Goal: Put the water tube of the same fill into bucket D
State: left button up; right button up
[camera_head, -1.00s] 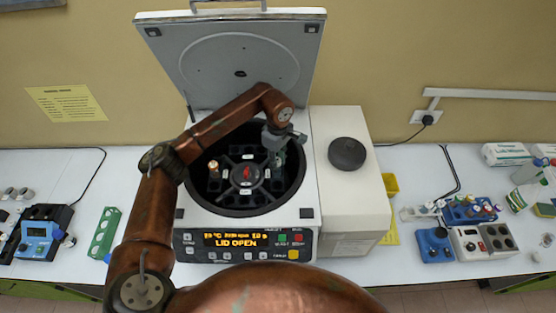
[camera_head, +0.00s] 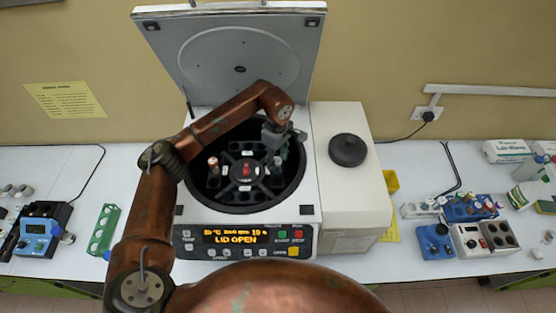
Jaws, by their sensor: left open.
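The centrifuge (camera_head: 308,216) stands with its lid up, and its display reads LID OPEN. Inside the dark bowl is the rotor (camera_head: 246,172), with a red centre and several buckets with small white labels; I cannot read the letters. A tube with an orange-and-white top (camera_head: 213,164) stands in the left bucket. My left gripper (camera_head: 283,151) is open over the right rear of the rotor. A small pale shape (camera_head: 277,161) shows just below it, apparently a tube top in the right bucket; its fill cannot be seen. My right gripper is out of view.
A blue rack with capped tubes (camera_head: 468,209) stands at the right, near a grey block device (camera_head: 483,240). A green rack (camera_head: 103,231) and a blue-screened device (camera_head: 38,232) are at the left. The raised lid (camera_head: 235,65) stands behind my arm.

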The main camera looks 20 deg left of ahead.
pick_arm(q)
notch_tip(320, 180, up, 12)
dwell(0.6)
jog(key=shift+d, duration=0.1)
